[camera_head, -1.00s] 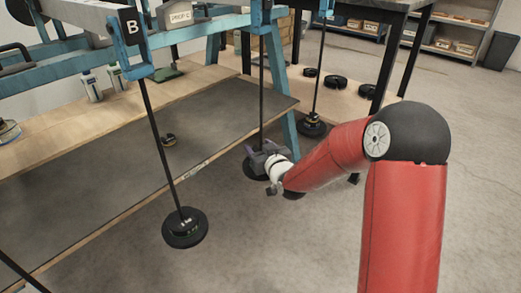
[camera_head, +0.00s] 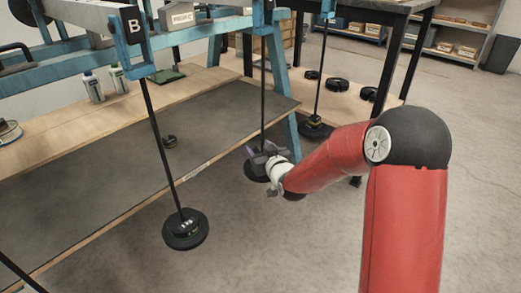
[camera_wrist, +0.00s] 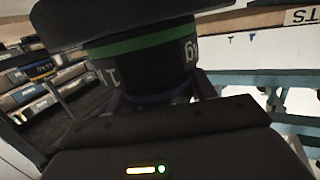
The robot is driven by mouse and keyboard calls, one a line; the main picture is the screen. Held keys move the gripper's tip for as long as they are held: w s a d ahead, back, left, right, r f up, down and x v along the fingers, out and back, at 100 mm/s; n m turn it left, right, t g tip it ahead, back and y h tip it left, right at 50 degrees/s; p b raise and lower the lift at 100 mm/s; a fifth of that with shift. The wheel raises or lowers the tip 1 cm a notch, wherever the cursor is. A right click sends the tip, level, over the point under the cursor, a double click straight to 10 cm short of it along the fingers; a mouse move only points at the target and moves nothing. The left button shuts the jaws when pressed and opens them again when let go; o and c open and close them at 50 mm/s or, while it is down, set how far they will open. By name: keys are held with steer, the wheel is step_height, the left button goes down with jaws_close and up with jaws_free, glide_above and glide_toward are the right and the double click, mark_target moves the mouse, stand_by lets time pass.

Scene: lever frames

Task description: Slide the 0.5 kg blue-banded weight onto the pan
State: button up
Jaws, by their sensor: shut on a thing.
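My gripper (camera_head: 259,156) is at the lower end of the middle hanging rod (camera_head: 263,90), shut on the blue-banded weight. The dark pan (camera_head: 253,172) shows just below it, partly hidden by the gripper. The wrist view looks upside down. In it a thin strip of the blue-banded weight (camera_wrist: 157,98) shows between the fingers, mostly hidden by the gripper body. Against it is a dark weight with a green band (camera_wrist: 145,46), and beyond that a wide dark disc (camera_wrist: 75,18), apparently the pan. I cannot tell whether the blue-banded weight touches the green-banded one.
Rod B (camera_head: 158,130) hangs nearer with a loaded pan (camera_head: 185,240); another loaded pan (camera_head: 315,130) hangs farther right. A blue trestle leg (camera_head: 284,100) stands close behind my gripper. Open floor lies in front.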

steer(key=shift+f+b, duration=0.25)
steer(key=shift+b, duration=0.15)
stand_by(0.3)
steer(key=o, duration=1)
steer(key=shift+o, duration=1)
steer(key=shift+f, duration=0.1)
steer(key=shift+b+v, duration=0.45)
steer(key=shift+v, duration=3.05)
